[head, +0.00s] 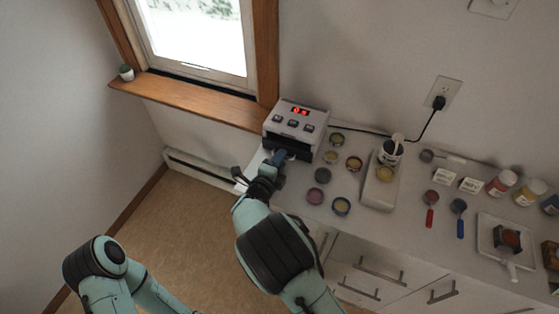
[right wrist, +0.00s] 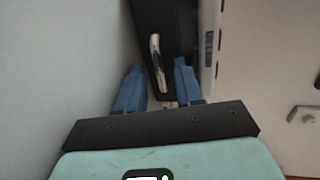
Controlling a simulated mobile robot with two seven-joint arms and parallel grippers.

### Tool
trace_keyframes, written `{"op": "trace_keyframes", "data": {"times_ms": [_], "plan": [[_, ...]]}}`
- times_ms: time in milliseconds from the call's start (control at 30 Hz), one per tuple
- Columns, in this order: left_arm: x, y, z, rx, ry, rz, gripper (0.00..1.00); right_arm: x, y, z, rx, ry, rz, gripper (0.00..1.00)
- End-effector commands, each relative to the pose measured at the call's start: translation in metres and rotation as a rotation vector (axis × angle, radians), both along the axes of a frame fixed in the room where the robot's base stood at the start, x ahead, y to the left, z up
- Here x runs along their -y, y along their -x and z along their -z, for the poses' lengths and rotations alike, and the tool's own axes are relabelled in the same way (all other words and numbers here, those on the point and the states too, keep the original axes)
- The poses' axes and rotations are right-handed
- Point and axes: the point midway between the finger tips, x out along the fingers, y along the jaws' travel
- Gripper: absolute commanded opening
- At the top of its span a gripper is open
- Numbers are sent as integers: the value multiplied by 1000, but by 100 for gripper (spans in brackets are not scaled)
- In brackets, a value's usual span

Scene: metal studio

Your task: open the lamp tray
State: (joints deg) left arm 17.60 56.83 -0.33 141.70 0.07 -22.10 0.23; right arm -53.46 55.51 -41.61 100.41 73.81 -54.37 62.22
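The lamp (head: 297,117) is a silver-grey box with a red display and several buttons, on the counter's left end by the wall. Its dark tray (head: 297,152) is low on its front, partly hidden by my gripper. In the right wrist view the dark tray front (right wrist: 172,22) carries a shiny metal handle (right wrist: 156,60). My right gripper (head: 279,157) is at the tray front. In the right wrist view its blue fingers (right wrist: 158,82) are apart, with the handle's lower end between them; I cannot tell whether they touch it. My left gripper is out of view.
A black cord runs from the lamp to a wall outlet (head: 441,93). Drawers with metal handles (head: 381,268) are below the counter (head: 405,220). A windowsill (head: 190,99) is at left.

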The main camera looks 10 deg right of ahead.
Motion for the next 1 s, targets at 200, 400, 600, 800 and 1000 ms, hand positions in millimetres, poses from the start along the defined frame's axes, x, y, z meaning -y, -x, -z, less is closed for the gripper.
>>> {"op": "trace_keyframes", "data": {"times_ms": [200, 400, 600, 800, 1000], "plan": [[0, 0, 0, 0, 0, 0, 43, 0, -1, 0, 0, 0, 0, 36], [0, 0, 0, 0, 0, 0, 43, 0, 0, 0, 1, -1, 0, 0], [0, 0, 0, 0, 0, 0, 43, 0, 0, 0, 1, -1, 0, 0], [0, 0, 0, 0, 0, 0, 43, 0, 0, 0, 1, 0, 0, 0], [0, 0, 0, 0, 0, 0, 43, 0, 0, 0, 1, 0, 0, 0]]}}
